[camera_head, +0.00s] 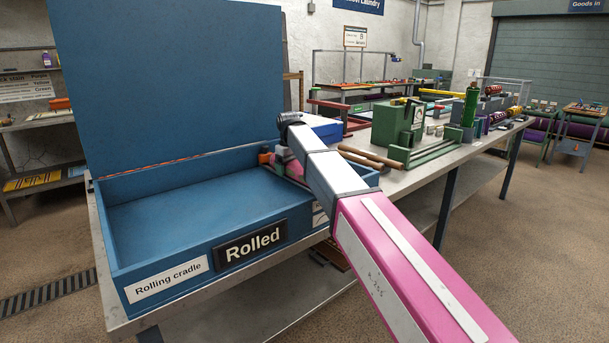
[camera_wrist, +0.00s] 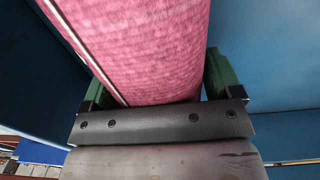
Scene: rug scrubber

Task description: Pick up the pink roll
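The pink roll (camera_wrist: 145,45) fills the upper middle of the wrist view, with a pale line along its left edge. In the head view a small part of it (camera_head: 294,168) shows inside the right end of the blue Rolled cradle (camera_head: 188,244). My gripper (camera_wrist: 158,85) has its green fingers spread wide on either side of the roll. Narrow dark gaps show between roll and fingers, so it looks open around the roll. Fingertip contact is not clear. In the head view my arm hides most of my gripper (camera_head: 282,158) and the roll.
The cradle's raised blue lid (camera_head: 170,80) stands behind it, and its left part is empty. Right of my arm, a green machine (camera_head: 400,122) and brown rods (camera_head: 370,156) are on the grey bench (camera_head: 425,172). Blue walls flank my gripper closely in the wrist view.

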